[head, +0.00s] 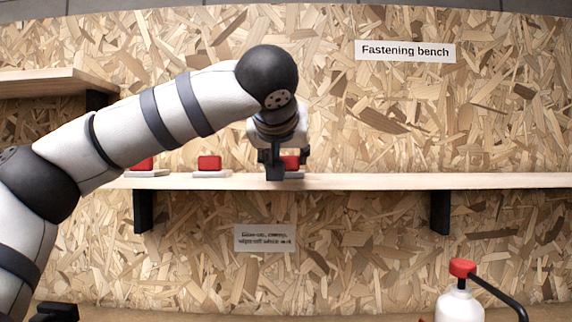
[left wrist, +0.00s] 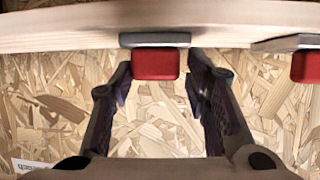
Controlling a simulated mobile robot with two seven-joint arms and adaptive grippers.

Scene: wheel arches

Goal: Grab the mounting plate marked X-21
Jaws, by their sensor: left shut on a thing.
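Three grey plates with red blocks on them are on the wall shelf: a left one (head: 143,165), a middle one (head: 209,165) and a right one (head: 290,163). My left gripper (head: 275,168) is at the right one and partly covers it. The grey plate (left wrist: 155,39) still appears to rest against the shelf. No X-21 marking is legible on any plate.
The wooden shelf (head: 370,181) is clear to the right. A neighbouring red block (left wrist: 306,66) is close by in the wrist view. A higher shelf (head: 45,82) stands at left. A "Fastening bench" sign (head: 405,51) is on the wall. A red-topped white bottle (head: 459,304) is lower right.

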